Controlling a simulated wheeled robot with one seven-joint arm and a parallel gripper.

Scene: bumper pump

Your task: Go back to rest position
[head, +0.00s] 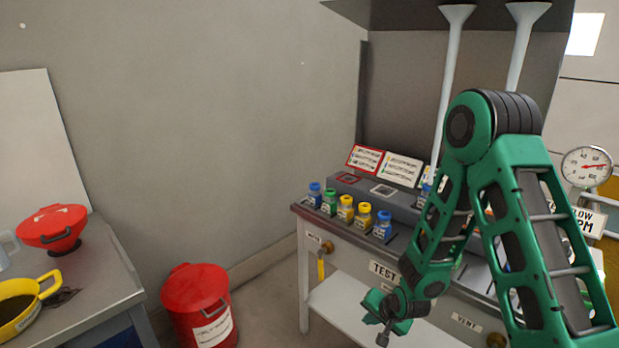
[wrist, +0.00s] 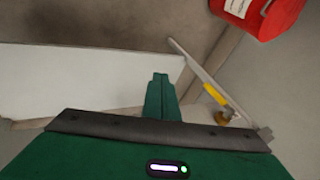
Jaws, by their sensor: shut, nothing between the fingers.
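My green arm reaches in from the right in the head view, in front of the test bench (head: 452,305). My gripper (head: 384,338) hangs low before the bench's front edge, pointing down and left. In the wrist view my gripper (wrist: 160,78) shows its green fingers together, with nothing between them. It is apart from the bench and its white lower shelf (head: 335,300). The arm hides part of the bench front and top.
Several small bottles (head: 346,208) with blue, green and yellow caps stand on the bench. A yellow-handled valve (head: 321,264) sticks out of its front. A red bin (head: 199,306) stands on the floor left. A side table (head: 98,282) holds a red pot (head: 50,228) and yellow pan (head: 22,308).

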